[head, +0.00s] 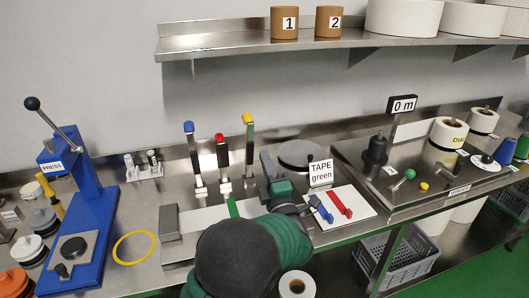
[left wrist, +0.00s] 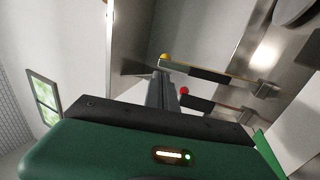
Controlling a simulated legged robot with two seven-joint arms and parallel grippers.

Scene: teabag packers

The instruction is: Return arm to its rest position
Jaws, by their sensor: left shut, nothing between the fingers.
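My left arm (head: 290,240) comes in at the bottom middle of the head view, with a large dark rounded link and green parts. My left gripper (head: 266,158) is beside the yellow-tipped lever, to its right, with its dark fingers pointing up. In the left wrist view the gripper's fingers (left wrist: 161,92) are together and hold nothing. The yellow knob (left wrist: 165,57) and red knob (left wrist: 184,91) show close to the fingers in that view; I cannot tell whether they touch. My right gripper is not in view.
Levers with blue (head: 188,127), red (head: 220,137) and yellow (head: 248,118) tips stand on the bench. A blue press (head: 85,220) is at left. A "TAPE green" sign (head: 320,172) and white board (head: 350,203) are right of the gripper. A steel shelf (head: 240,43) runs above.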

